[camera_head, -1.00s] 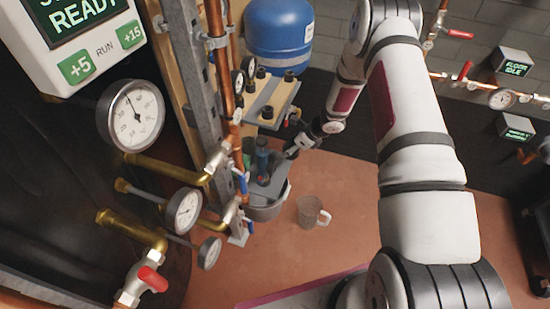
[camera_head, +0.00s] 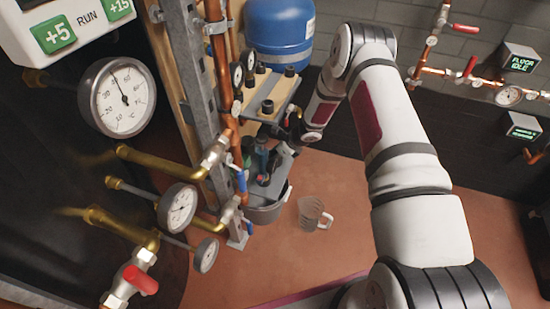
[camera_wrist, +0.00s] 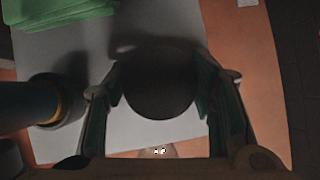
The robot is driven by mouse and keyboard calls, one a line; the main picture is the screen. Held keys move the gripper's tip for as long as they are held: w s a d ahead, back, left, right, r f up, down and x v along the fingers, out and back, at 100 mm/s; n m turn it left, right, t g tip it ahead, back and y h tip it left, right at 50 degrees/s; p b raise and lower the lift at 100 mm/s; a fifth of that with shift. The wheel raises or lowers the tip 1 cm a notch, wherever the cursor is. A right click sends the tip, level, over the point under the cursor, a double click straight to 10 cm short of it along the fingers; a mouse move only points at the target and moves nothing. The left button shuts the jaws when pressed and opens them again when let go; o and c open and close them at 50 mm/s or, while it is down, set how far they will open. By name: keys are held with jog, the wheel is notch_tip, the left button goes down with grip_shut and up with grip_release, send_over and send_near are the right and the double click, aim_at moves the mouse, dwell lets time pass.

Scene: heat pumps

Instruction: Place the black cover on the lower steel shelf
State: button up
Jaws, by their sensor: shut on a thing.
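In the wrist view the black cover (camera_wrist: 158,88) is a dark round piece between the two fingers of my gripper (camera_wrist: 160,100), which is shut on it. The cover is above the grey lower steel shelf (camera_wrist: 180,128); I cannot tell whether it touches. In the head view my gripper (camera_head: 283,148) is small and dark, beside the lower shelf (camera_head: 282,164) and below the upper shelf. The cover cannot be made out there.
A dark cylinder with a yellow band (camera_wrist: 40,105) and a green stack (camera_wrist: 60,10) share the shelf. The upper shelf (camera_head: 285,97) carries black fittings. Pipes and gauges crowd the left.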

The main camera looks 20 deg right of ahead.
jog(key=shift+f, duration=0.1)
jog(key=o, duration=0.9)
jog(key=shift+o, duration=0.2)
jog(key=shift+d+r, duration=0.1)
jog(key=shift+r, duration=0.1)
jog(key=shift+d+r, duration=0.15)
jog(key=shift+r, duration=0.2)
jog(key=p+v, duration=0.3)
jog(key=v, duration=0.8)
jog(key=shift+s+d+r, duration=0.1)
jog(key=shift+s, duration=0.1)
